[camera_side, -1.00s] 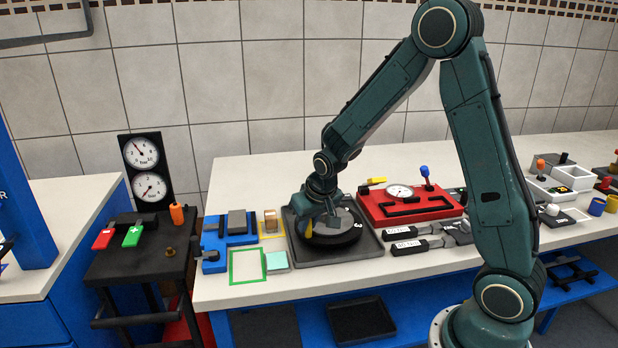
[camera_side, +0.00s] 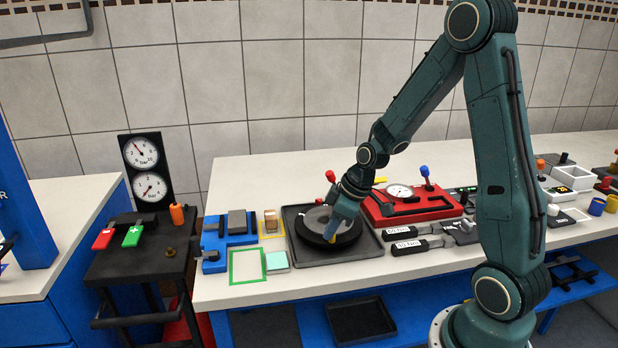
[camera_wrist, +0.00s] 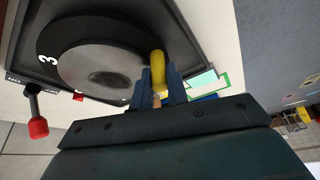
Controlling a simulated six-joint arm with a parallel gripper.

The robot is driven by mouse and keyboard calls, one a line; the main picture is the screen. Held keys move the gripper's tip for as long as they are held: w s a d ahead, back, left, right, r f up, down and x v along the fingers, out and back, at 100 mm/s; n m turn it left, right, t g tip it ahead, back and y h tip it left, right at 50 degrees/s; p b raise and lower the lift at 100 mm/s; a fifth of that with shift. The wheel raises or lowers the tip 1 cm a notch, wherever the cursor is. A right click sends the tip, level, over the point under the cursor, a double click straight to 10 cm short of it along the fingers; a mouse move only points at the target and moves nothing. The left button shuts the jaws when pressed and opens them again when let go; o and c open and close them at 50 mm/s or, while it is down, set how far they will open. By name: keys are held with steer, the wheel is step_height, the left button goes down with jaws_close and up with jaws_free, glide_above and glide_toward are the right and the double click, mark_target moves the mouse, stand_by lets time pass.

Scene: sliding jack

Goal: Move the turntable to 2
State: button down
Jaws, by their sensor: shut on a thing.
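The turntable (camera_side: 315,222) is a round black disc with a grey centre, set in a dark square tray (camera_side: 290,214). In the wrist view the turntable (camera_wrist: 100,68) shows a white 3 on its rim; no 2 can be read. A yellow handle (camera_wrist: 158,65) stands at the disc's edge. My gripper (camera_wrist: 160,88) is shut on this handle, its blue fingers on either side. In the side view my gripper (camera_side: 333,228) is at the disc's front right edge. A red-knobbed lever (camera_wrist: 36,118) stands at the tray's edge, and a small red marker (camera_wrist: 78,97) lies beside the disc.
A blue block set (camera_side: 228,230), a green square outline (camera_side: 247,266) and a light teal pad (camera_side: 277,261) lie to the left.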

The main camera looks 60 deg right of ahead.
steer(key=shift+s+d+n+y, duration=0.3)
steer(key=shift+s+d+n, duration=0.15)
steer(key=shift+n, duration=0.45)
steer(key=c, duration=1.4)
jaws_free()
steer(key=shift+o, duration=0.2)
steer(key=v, duration=1.3)
steer(key=shift+r, duration=0.45)
steer(key=shift+d+r, duration=0.1)
